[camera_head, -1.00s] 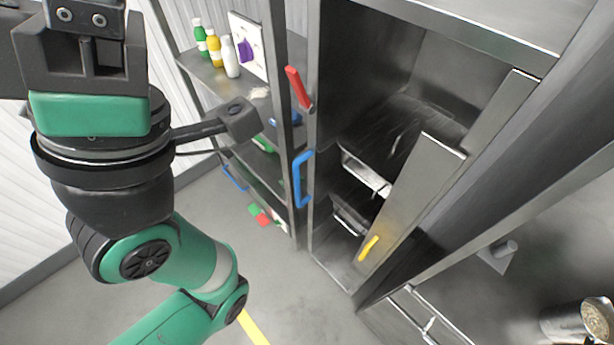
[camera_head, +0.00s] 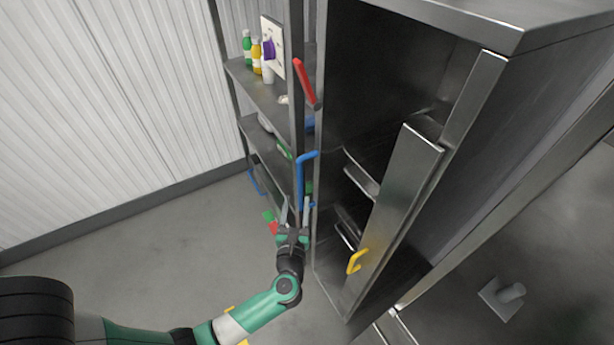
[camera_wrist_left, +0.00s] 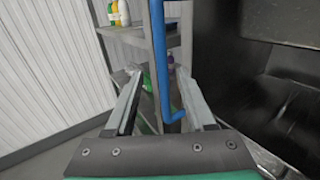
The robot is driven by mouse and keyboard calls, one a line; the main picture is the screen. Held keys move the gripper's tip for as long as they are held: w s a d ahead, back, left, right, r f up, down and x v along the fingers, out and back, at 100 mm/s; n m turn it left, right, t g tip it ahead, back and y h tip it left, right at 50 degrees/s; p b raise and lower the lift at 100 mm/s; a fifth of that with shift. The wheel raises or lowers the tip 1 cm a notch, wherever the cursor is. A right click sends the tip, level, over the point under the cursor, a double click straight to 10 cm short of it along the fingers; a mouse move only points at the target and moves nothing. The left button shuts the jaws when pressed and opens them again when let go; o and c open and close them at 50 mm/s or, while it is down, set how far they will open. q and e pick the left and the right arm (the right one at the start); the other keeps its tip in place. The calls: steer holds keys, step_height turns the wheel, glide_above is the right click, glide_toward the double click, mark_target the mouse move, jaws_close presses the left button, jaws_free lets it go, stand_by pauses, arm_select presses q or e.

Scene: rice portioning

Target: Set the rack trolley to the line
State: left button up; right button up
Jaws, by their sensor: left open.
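The grey rack trolley (camera_head: 262,97), with open shelves, stands left of a steel cabinet. It also shows in the left wrist view (camera_wrist_left: 124,34). An upright blue handle (camera_head: 301,182) is at its near right post; in the left wrist view the handle (camera_wrist_left: 159,50) runs down between my fingers. My left gripper (camera_head: 294,208) is open, just below this handle, with its fingers pointing up toward it; the fingers (camera_wrist_left: 160,88) hold nothing. A short piece of yellow line (camera_head: 229,309) shows on the floor, mostly hidden by my left arm. My right gripper is out of view.
The steel cabinet (camera_head: 467,160) stands close on the right, its front partly open, with a yellow handle (camera_head: 356,261) and a red lever (camera_head: 305,82). Bottles (camera_head: 256,54) stand on the trolley's top shelf. The floor (camera_head: 150,240) on the left is clear.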

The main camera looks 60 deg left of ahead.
mark_target(301, 174)
arm_select(q)
steer(key=b+x, duration=0.2)
steer(key=x, duration=0.9)
steer(key=shift+w+a+r, duration=0.1)
steer(key=shift+w, duration=0.15)
jaws_close()
stand_by(0.8)
